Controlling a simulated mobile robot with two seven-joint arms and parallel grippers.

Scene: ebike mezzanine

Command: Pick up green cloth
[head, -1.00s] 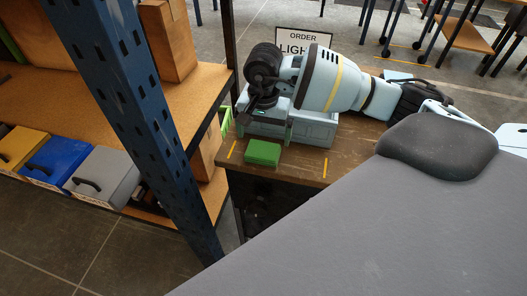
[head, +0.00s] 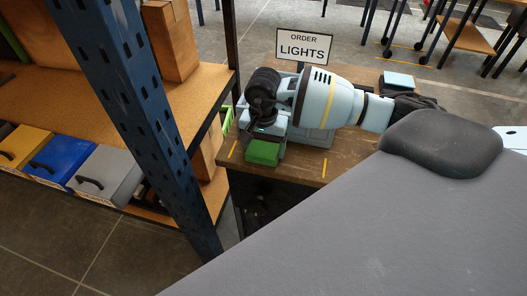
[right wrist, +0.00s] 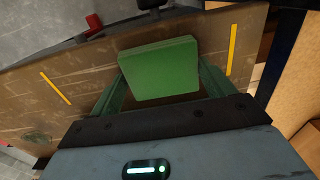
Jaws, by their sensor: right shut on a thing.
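The green cloth (head: 264,152) is a small folded block at the near left part of the wooden table. It also shows in the right wrist view (right wrist: 158,70), between the two fingers. My right gripper (head: 266,140) reaches down onto it from above, and in the right wrist view (right wrist: 160,88) its fingers are shut on the sides of the cloth. In the head view the gripper hides the far part of the cloth. I cannot tell whether the cloth still touches the table. My left gripper is not in view.
The wooden table (head: 325,167) has yellow tape marks. A blue rack post (head: 150,110) and shelf (head: 80,90) are close on the left. A blue folded item (head: 398,81) lies farther right.

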